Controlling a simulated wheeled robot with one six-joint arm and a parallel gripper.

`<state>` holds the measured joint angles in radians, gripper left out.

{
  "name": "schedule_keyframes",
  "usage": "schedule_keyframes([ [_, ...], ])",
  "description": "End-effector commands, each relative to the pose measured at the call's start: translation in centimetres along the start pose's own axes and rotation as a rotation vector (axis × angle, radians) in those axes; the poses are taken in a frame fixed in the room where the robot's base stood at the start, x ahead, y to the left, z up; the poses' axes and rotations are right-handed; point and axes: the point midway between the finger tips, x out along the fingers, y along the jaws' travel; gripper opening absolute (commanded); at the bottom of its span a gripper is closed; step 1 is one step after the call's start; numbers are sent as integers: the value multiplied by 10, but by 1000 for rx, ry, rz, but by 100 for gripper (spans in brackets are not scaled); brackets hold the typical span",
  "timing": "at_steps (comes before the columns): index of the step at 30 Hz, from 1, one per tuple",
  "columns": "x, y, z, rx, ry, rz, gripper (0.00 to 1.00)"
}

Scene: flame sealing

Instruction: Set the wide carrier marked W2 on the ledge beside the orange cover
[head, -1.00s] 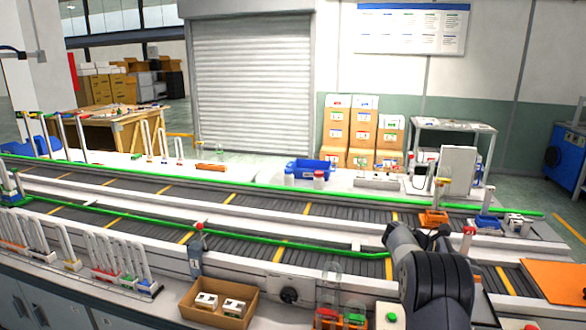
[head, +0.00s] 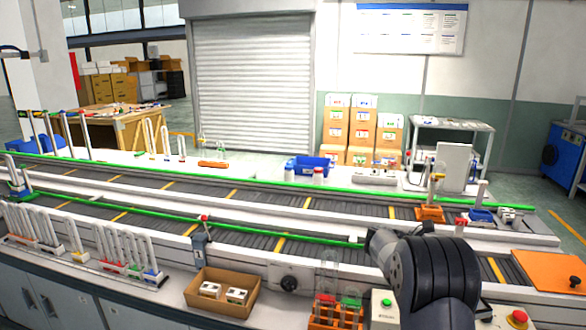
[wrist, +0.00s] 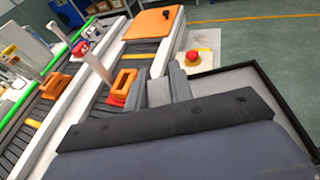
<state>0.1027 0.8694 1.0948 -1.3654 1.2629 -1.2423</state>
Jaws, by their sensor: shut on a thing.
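My gripper (wrist: 168,88) is shut at the side of an orange carrier (wrist: 122,84), which has a pale upright tube (wrist: 97,68) with a red top (wrist: 80,48). The gripper looks closed on this carrier, but its fingers hide the contact. No W2 mark is legible. In the head view my arm covers most of the carrier; the red top (head: 460,225) shows to the right of the wrist. The flat orange cover (head: 556,271) lies at the right end of the near belt. In the wrist view the cover (wrist: 152,23) is beyond the gripper.
Another orange carrier (head: 431,214) and a blue carrier (head: 482,215) stand by the far belt. A red emergency button (head: 518,316) sits at the front right. A cardboard box (head: 222,290) and an orange tube rack (head: 335,316) stand at the front. Green rails run along the belts.

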Motion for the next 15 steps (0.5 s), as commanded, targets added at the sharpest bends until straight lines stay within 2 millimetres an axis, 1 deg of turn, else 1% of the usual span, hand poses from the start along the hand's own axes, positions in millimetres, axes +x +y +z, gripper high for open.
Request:
schedule_keyframes([
  [1,-13,2,1,-19,-3,58,0],
  [5,-42,9,-9,-69,-2,218,0],
  [8,-66,12,-21,-108,-2,341,0],
  [11,-90,11,-35,-147,-1,463,0],
  [15,-123,6,-59,-200,-1,628,0],
])
